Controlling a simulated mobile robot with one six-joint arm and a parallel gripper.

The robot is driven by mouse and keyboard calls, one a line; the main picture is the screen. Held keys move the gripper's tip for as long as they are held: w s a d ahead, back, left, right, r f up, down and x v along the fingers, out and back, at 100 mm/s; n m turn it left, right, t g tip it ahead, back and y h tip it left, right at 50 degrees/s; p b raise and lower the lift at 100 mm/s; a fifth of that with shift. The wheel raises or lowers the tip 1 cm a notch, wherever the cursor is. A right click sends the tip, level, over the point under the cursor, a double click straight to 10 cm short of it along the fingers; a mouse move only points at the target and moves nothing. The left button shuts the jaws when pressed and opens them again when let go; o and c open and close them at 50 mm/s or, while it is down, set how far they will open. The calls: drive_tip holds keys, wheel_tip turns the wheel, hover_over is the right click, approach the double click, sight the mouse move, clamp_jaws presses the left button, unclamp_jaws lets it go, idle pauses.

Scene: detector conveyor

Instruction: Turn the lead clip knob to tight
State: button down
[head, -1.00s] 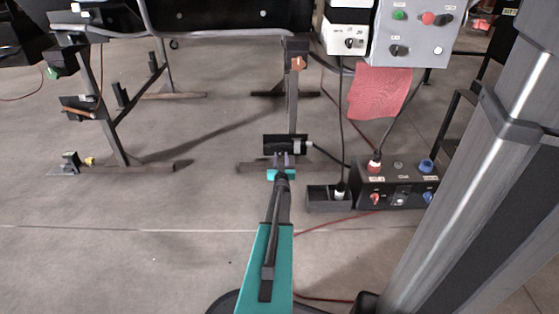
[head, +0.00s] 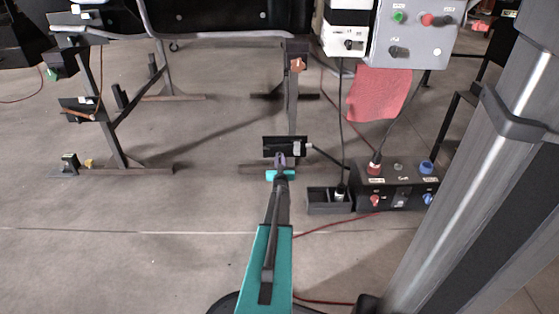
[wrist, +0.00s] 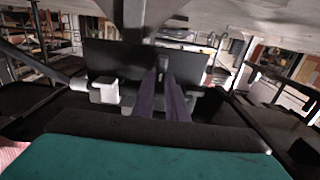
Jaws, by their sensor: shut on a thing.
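The lead clip shows in the head view as a dark plate (head: 272,147) on the stand's post, with a pale block (head: 299,147) and a cable at its right. In the wrist view the plate (wrist: 115,57) is straight ahead and the pale block (wrist: 104,91) is at the left. My gripper (head: 281,157) is at the plate's front. Its two purple fingers (wrist: 162,76) are close together, shut on what appears to be the clip's knob. The fingers mostly hide the knob, so its angle and any tight mark cannot be read.
A black control box (head: 400,194) and a small open tray (head: 318,208) stand at the right of my arm. A grey switch panel (head: 424,35) and a red cloth (head: 380,95) are above them. The floor (head: 120,225) at the left is clear.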

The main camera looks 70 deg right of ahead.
drive_tip(key=m+p, duration=0.1)
drive_tip(key=s+d+m+p, duration=0.1)
drive_tip(key=m, duration=0.1)
drive_tip(key=shift+d, duration=0.2)
drive_tip(key=m+p, duration=0.1)
drive_tip(key=m, duration=0.1)
drive_tip(key=m+p, duration=0.1)
drive_tip(key=m, duration=0.1)
drive_tip(key=m+p, duration=0.1)
drive_tip(key=m, duration=0.1)
drive_tip(key=shift+s+d+f, duration=0.1)
drive_tip(key=shift+s, duration=0.2)
drive_tip(key=m+p, duration=0.1)
drive_tip(key=m, duration=0.2)
drive_tip(key=m+p, duration=0.1)
drive_tip(key=m, duration=0.1)
drive_tip(key=shift+s+f+p, duration=0.2)
drive_tip(key=shift+f+p, duration=0.15)
drive_tip(key=shift+f+m+p, duration=0.2)
drive_tip(key=shift+m+p, duration=0.1)
drive_tip(key=shift+m, duration=0.75)
drive_tip(key=shift+f+m+p, duration=0.2)
drive_tip(key=shift+m+p, duration=0.1)
drive_tip(key=shift+m, duration=0.75)
drive_tip(key=c, duration=1.8)
unclamp_jaws()
drive_tip(key=shift+o, duration=0.2)
drive_tip(key=shift+w, duration=0.15)
